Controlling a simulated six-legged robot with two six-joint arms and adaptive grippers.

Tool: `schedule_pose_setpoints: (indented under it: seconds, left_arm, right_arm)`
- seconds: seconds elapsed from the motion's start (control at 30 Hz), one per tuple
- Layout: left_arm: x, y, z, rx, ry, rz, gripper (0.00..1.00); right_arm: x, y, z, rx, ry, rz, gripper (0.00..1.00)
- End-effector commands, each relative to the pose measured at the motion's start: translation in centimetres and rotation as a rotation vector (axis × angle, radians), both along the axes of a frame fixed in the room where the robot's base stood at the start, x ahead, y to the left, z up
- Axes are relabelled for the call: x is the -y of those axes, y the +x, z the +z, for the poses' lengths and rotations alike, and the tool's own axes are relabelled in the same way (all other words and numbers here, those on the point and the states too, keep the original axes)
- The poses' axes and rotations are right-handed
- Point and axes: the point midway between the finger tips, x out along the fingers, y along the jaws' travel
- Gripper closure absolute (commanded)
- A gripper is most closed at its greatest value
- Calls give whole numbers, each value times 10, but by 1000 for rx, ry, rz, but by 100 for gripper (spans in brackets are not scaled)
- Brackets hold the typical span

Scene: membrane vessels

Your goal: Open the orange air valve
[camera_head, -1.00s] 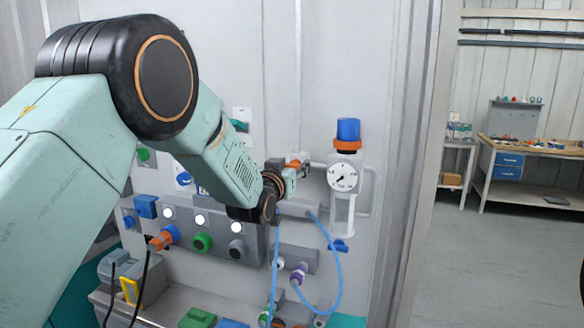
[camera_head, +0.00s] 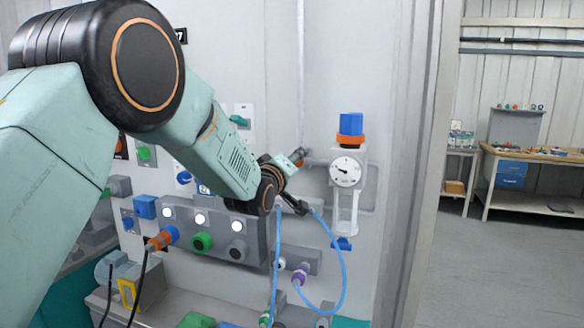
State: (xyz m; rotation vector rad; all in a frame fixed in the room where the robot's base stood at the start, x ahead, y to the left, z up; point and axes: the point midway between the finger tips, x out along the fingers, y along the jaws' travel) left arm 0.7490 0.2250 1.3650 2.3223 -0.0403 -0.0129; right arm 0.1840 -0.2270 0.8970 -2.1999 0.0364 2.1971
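A small orange part (camera_head: 299,163), which looks like the air valve's handle, shows at the left end of a grey pipe on the wall panel. It is partly hidden behind my gripper, so its exact angle is unclear. My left gripper (camera_head: 301,182) is in front of the panel beside it, with dark fingers spread, one up by the orange part and one lower right. I see nothing between them; contact with the valve cannot be told. To the right is a round white gauge (camera_head: 346,171), its needle pointing about left. My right gripper is out of view.
A regulator with a blue knob (camera_head: 351,124) stands above the gauge. A blue hose (camera_head: 343,270) loops below my gripper. A grey box (camera_head: 215,236) with lamps and buttons is at lower left. A workbench (camera_head: 530,160) stands far right beyond open floor.

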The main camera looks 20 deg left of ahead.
Motion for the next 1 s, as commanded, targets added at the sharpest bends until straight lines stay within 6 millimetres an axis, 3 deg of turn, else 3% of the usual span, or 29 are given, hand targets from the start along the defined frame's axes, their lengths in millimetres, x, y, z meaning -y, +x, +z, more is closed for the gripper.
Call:
schedule_pose_setpoints:
  seconds: [0.5, 1.0]
  left_arm:
    - [0, 0, -7, -26, -423, -3, 83]
    - [1, 0, -7, -31, -584, -3, 83]
  right_arm:
    - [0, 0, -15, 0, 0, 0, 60]
    - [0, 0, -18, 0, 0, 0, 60]
